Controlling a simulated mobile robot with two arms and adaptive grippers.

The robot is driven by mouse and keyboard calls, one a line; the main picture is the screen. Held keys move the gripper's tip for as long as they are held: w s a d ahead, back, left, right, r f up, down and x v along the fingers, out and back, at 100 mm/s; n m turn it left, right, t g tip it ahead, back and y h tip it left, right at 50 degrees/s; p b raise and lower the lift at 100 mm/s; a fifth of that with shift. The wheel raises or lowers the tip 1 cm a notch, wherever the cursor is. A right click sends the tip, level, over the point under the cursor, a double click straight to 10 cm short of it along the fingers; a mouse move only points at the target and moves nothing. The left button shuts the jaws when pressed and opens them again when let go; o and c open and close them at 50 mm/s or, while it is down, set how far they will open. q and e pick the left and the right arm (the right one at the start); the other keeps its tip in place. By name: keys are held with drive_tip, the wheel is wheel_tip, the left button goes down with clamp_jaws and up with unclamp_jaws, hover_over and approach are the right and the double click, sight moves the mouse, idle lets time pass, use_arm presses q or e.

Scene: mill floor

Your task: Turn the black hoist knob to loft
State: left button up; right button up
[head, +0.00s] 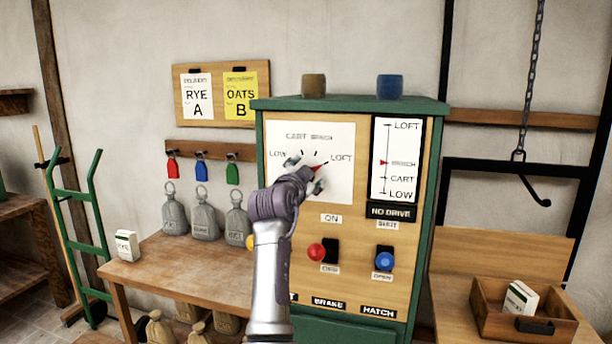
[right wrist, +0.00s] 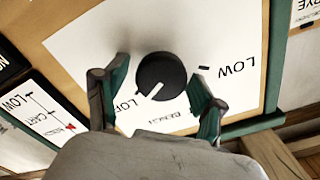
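The black hoist knob (right wrist: 160,78) shows in the right wrist view on a white dial plate (head: 335,135). Its white line points down-left in that view, toward the partly hidden LOFT label (right wrist: 126,104). BENCH and LOW are on the other side. My right gripper (right wrist: 158,100) is open, with one finger on each side of the knob and a visible gap at both. In the head view my right gripper (head: 305,175) covers most of the knob. On the level scale (head: 397,160) the red marker is at BENCH. My left gripper is not in view.
Below the dial are a red knob (head: 316,252) and a blue knob (head: 384,260). A NO DRIVE plate (head: 391,212) sits under the scale. A wooden table (head: 165,265) with grey weights stands left; a wooden tray (head: 490,320) with a box stands right.

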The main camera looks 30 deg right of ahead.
sight(310, 130)
drive_tip(key=shift+r, duration=0.2)
wheel_tip(310, 130, up, 10)
drive_tip(key=shift+f, duration=0.25)
idle(0.5)
